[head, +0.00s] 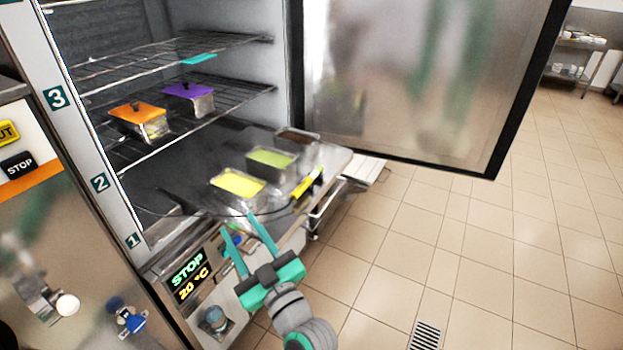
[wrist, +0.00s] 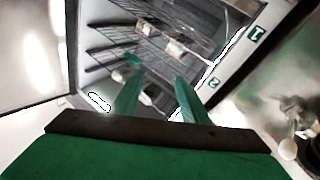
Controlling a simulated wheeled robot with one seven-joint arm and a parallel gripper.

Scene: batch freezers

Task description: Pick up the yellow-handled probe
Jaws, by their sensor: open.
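The yellow-handled probe (head: 308,184) lies at the front right edge of the lowest freezer level, beside the metal tubs. Its handle is yellow with black parts. I cannot make it out surely in the wrist view. My gripper (head: 238,226) has teal fingers that are apart with nothing between them. It is in front of the freezer opening, to the left of the probe and lower in the picture. In the wrist view my gripper (wrist: 158,90) points toward the freezer shelves.
Tubs with yellow (head: 238,184), green (head: 271,159) and dark brown (head: 298,137) contents stand near the probe. Orange-lidded (head: 138,113) and purple-lidded (head: 190,92) tubs sit on a wire shelf. The open freezer door (head: 400,80) stands at right. Tiled floor is clear.

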